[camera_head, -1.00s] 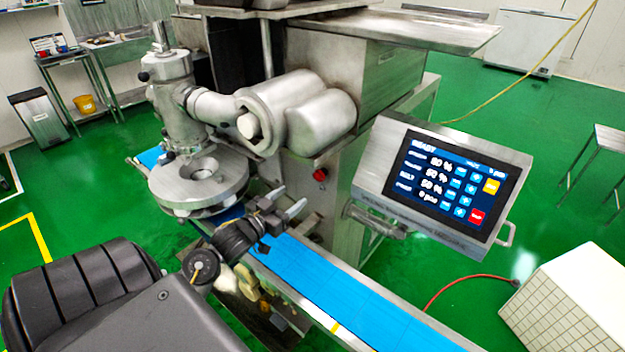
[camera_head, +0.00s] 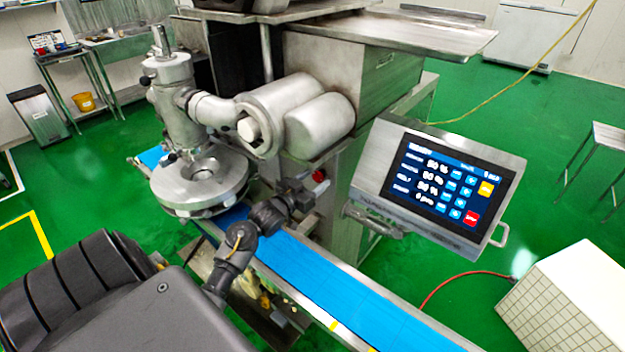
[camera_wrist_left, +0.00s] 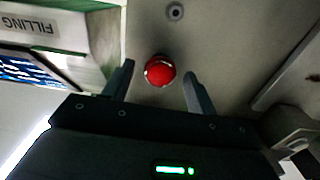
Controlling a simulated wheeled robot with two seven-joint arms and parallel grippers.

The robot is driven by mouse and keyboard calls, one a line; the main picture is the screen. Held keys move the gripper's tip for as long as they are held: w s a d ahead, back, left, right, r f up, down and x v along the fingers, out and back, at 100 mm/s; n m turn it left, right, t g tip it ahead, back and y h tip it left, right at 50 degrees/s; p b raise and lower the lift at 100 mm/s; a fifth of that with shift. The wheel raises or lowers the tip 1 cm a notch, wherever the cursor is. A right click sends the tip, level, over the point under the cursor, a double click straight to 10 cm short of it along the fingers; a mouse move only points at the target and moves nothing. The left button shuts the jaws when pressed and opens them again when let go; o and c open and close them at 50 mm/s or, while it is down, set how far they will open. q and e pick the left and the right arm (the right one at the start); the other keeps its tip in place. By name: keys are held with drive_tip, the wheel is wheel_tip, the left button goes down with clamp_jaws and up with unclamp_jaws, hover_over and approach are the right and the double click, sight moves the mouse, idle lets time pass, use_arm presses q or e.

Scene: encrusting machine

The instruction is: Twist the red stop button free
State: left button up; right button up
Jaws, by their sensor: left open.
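The red stop button (camera_head: 319,175) is a small round knob on the side of the steel machine, above the blue belt. It also shows in the left wrist view (camera_wrist_left: 160,71), between and just beyond my fingertips. My left gripper (camera_head: 306,188) is close to the button, just below and left of it in the head view. In the left wrist view the left gripper (camera_wrist_left: 158,82) has its two dark fingers spread apart, one on each side of the button, with gaps on both sides. Nothing is held. My right gripper is not in view.
The blue conveyor belt (camera_head: 330,280) runs below my left arm. A round steel turntable head (camera_head: 200,185) stands left of the arm. A tilted touch panel (camera_head: 445,185) on a bracket is to the right. A white tiled box (camera_head: 570,300) stands on the green floor.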

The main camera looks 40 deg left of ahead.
use_arm(q)
drive_tip(key=c, duration=1)
drive_tip(key=shift+m, duration=0.5)
drive_tip(key=o, duration=1)
drive_tip(key=s+b, duration=0.2)
drive_tip(key=s, duration=0.8)
drive_tip(key=shift+s+b, duration=0.3)
drive_tip(key=shift+s, duration=0.1)
drive_tip(key=shift+d+f, duration=0.1)
drive_tip(key=shift+d, duration=0.1)
